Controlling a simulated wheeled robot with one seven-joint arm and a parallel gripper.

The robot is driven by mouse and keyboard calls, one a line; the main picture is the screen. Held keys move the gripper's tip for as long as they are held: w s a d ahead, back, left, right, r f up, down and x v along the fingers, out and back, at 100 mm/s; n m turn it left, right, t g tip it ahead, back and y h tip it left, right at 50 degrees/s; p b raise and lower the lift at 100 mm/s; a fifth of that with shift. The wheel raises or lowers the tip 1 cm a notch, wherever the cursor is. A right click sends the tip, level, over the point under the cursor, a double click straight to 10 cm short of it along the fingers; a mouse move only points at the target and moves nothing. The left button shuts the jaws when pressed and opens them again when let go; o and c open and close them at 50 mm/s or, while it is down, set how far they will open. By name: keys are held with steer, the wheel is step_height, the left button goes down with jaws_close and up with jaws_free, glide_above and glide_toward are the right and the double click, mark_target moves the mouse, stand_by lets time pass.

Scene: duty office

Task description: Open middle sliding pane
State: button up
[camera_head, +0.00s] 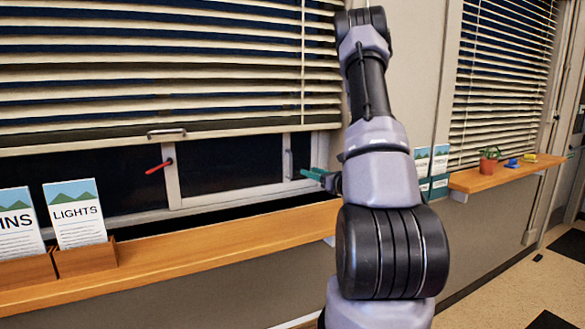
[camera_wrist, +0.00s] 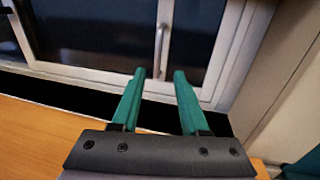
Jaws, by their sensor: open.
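The window below the blind has dark panes in pale frames. The middle sliding pane (camera_head: 230,176) lies between two uprights in the head view. A slim vertical metal handle (camera_head: 289,164) is at its right upright; a slim vertical handle also shows in the wrist view (camera_wrist: 159,50). My gripper (camera_head: 312,174) has teal fingers and is near that upright, right of the handle in the head view. In the wrist view my gripper (camera_wrist: 159,76) is open and empty, its fingertips pointing at the window, with the handle beyond the gap and apparently untouched. My arm hides the window's right end.
A wooden ledge (camera_head: 220,238) runs below the window. Two leaflet holders (camera_head: 86,258) stand on it at left. A red lever (camera_head: 158,167) sticks out from the left upright. A half-lowered blind (camera_head: 150,70) hangs above. A plant pot (camera_head: 488,163) stands on the right ledge.

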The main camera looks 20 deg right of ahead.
steer(key=x, duration=1)
steer(key=shift+w+a+r, duration=0.1)
steer(key=shift+a, duration=0.1)
jaws_close()
stand_by(1.0)
